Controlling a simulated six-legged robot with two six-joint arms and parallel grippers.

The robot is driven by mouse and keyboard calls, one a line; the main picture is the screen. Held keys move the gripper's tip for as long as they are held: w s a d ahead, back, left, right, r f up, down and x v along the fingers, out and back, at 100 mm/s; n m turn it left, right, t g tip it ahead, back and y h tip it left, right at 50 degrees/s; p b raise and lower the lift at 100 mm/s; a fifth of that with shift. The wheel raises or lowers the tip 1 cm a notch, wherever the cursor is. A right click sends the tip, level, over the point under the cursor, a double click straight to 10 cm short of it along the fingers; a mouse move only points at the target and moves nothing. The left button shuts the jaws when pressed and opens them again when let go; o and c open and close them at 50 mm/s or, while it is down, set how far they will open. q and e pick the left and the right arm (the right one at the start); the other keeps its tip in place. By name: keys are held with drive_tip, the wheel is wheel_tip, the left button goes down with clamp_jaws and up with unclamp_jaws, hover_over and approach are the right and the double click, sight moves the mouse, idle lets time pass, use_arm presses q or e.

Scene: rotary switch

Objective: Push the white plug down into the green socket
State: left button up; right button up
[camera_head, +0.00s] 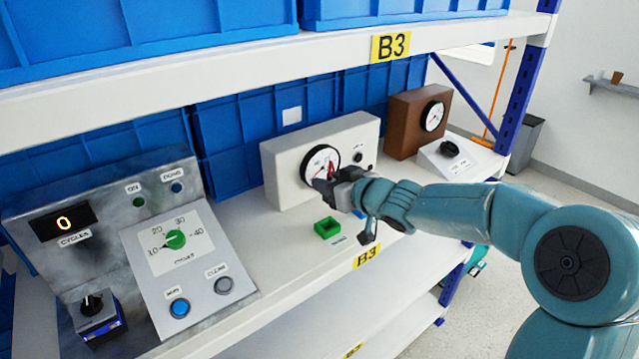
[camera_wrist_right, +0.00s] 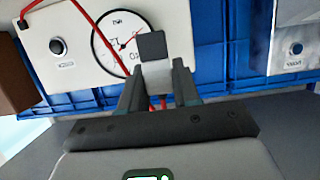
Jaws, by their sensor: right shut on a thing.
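My right gripper (camera_head: 335,187) reaches in from the right, in front of the white meter box and above the shelf. In the wrist view it (camera_wrist_right: 158,88) is shut on a white piece, taken to be the white plug (camera_wrist_right: 157,72), with a dark grey square end. Red leads show around the fingers. In the head view the plug is mostly hidden by the gripper. The green socket (camera_head: 328,228) sits on the white shelf, below and apart from the gripper. My left gripper is not in view.
The white meter box (camera_head: 278,178) with its round dial stands just behind the gripper. A grey control panel (camera_head: 190,260) is at left. A brown gauge box (camera_head: 403,127) and a small knob box (camera_head: 447,160) are at right. An upper shelf (camera_head: 200,68) hangs overhead.

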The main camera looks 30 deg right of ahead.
drive_tip(key=shift+a+r, duration=0.15)
drive_tip(key=shift+a, duration=0.1)
wheel_tip(320, 180, down, 5)
drive_tip(key=b, duration=0.4)
drive_tip(key=shift+f, duration=0.2)
drive_tip(key=shift+d+f+b, duration=0.15)
drive_tip(key=shift+f+b, duration=0.25)
drive_tip(key=shift+r, duration=0.1)
drive_tip(key=shift+p, duration=0.45)
idle(0.8)
